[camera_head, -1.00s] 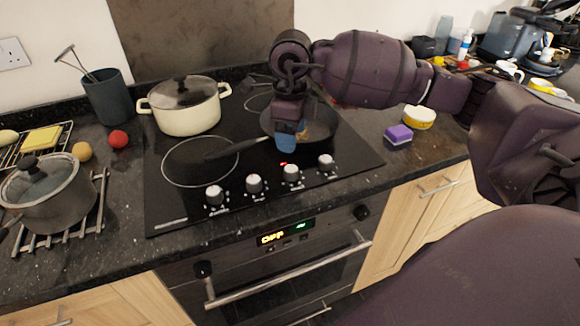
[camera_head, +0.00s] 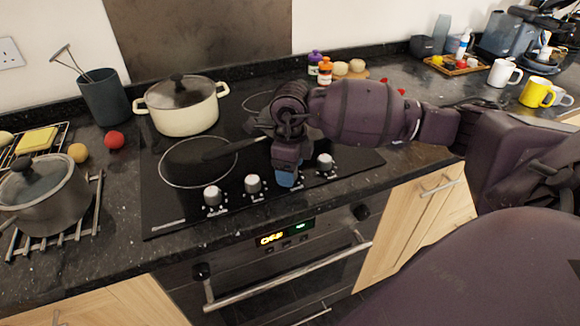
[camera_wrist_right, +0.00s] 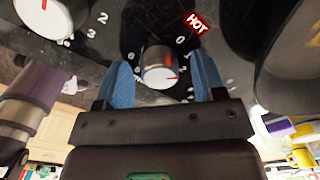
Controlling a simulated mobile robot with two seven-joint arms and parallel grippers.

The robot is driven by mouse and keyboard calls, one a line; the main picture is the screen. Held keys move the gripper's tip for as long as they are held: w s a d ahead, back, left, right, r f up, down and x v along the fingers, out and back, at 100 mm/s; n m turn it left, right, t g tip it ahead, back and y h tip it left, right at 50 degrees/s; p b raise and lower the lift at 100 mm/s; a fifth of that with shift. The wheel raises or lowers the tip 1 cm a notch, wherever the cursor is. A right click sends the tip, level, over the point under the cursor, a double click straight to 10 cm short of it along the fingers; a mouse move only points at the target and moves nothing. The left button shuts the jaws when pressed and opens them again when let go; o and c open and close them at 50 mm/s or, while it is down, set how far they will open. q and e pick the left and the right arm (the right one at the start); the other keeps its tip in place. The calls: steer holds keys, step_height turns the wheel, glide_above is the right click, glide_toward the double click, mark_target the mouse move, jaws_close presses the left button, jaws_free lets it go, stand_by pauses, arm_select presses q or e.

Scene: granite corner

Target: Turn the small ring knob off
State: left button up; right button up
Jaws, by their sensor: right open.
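The cooktop (camera_head: 160,212) has a row of silver knobs along its front edge. The right gripper (camera_head: 284,178) is low over the third knob from the left and hides it in the head view. In the right wrist view that knob (camera_wrist_right: 158,66), with a red pointer line, stands between the two blue fingertips of the right gripper (camera_wrist_right: 166,80). The fingers are open, with a gap visible on each side. A neighbouring knob (camera_wrist_right: 48,14) shows at upper left. The knob labels are too small to tell which is the small ring's. My left gripper is not in view.
A red HOT sign (camera_wrist_right: 198,23) glows beside the knob. A cream pot (camera_head: 182,112) stands at the back. The fourth knob (camera_head: 325,162) is just right of my gripper. The oven handle (camera_head: 290,272) is below.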

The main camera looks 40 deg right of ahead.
steer(key=shift+c, duration=0.4)
steer(key=c, duration=0.8)
steer(key=shift+c, duration=0.2)
